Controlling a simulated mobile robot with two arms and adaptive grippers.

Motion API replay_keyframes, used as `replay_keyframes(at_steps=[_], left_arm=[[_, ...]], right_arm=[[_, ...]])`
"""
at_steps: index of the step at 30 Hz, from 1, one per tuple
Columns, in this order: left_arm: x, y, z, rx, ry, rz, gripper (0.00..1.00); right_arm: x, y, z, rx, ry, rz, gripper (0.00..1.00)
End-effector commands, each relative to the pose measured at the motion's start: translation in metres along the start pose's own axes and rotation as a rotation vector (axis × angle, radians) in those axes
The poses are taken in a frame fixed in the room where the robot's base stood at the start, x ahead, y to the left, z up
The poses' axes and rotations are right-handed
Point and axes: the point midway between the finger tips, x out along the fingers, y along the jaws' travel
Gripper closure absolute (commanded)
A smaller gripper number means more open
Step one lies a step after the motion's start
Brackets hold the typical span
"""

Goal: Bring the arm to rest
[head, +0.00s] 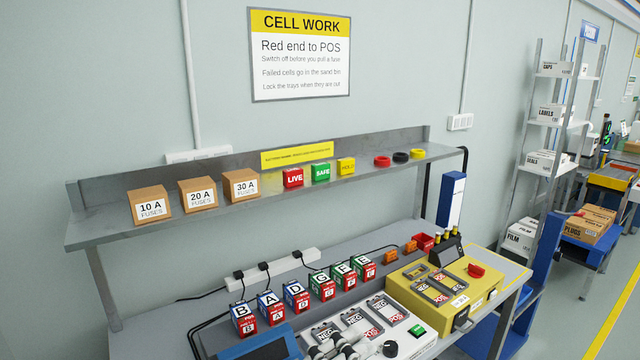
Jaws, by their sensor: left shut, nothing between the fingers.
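My left gripper (338,346) shows only in part at the bottom edge of the head view. It is low over the front of the bench (395,252), near the white tray unit (405,342). Its fingers are shut with nothing between them. The rest of that arm is cut off by the frame. My right gripper is not in view.
Lettered cells (296,296) stand in a row behind the tray unit. A yellow tester (474,310) is to the right. A shelf (110,226) above holds fuse boxes (197,195). A blue-framed panel (262,349) lies left of the gripper.

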Motion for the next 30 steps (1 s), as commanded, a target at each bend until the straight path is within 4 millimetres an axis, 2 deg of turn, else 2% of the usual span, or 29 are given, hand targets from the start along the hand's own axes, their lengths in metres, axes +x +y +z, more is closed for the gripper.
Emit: replay_keyframes(at_steps=[1, 3, 5, 6, 8, 9, 11, 12, 15, 18, 24, 28, 29, 30], left_arm=[[-0.013, -0.007, 0.033, -0.099, -0.173, -0.041, 1.00], [-0.040, -0.007, 0.078, -0.228, -0.414, -0.077, 1.00], [-0.072, 0.001, 0.111, -0.339, -0.615, -0.089, 1.00], [-0.095, 0.010, 0.128, -0.408, -0.742, -0.089, 1.00], [-0.134, 0.027, 0.148, -0.509, -0.927, -0.074, 1.00], [-0.161, 0.041, 0.156, -0.577, -1.044, -0.058, 1.00], [-0.201, 0.062, 0.160, -0.674, -1.213, -0.023, 1.00], [-0.228, 0.076, 0.158, -0.736, -1.319, 0.007, 1.00], [-0.285, 0.106, 0.142, -0.873, -1.542, 0.089, 1.00], [-0.329, 0.128, 0.118, -0.982, -1.710, 0.173, 1.00], [-0.388, 0.152, 0.063, -1.153, -1.947, 0.337, 1.00], [-0.416, 0.160, 0.026, -1.247, -2.064, 0.444, 1.00], [-0.421, 0.162, 0.019, -1.264, -2.087, 0.468, 1.00], [-0.424, 0.176, 0.027, -1.257, -2.083, 0.467, 1.00]], right_arm=[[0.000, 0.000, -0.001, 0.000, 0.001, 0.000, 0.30], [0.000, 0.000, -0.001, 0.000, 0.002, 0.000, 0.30], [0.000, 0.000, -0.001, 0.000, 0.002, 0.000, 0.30], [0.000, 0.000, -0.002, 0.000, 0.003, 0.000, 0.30], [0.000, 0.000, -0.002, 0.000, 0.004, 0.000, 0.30], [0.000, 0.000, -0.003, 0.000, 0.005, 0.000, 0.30], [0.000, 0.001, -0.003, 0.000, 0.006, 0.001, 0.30], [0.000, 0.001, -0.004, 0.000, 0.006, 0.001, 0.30], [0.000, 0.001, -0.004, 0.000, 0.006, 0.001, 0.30], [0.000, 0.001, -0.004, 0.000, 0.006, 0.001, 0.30], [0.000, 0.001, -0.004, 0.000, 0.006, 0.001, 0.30], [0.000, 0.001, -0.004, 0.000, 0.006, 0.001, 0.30], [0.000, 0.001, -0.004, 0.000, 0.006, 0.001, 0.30], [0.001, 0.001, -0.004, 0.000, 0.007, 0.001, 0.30]])
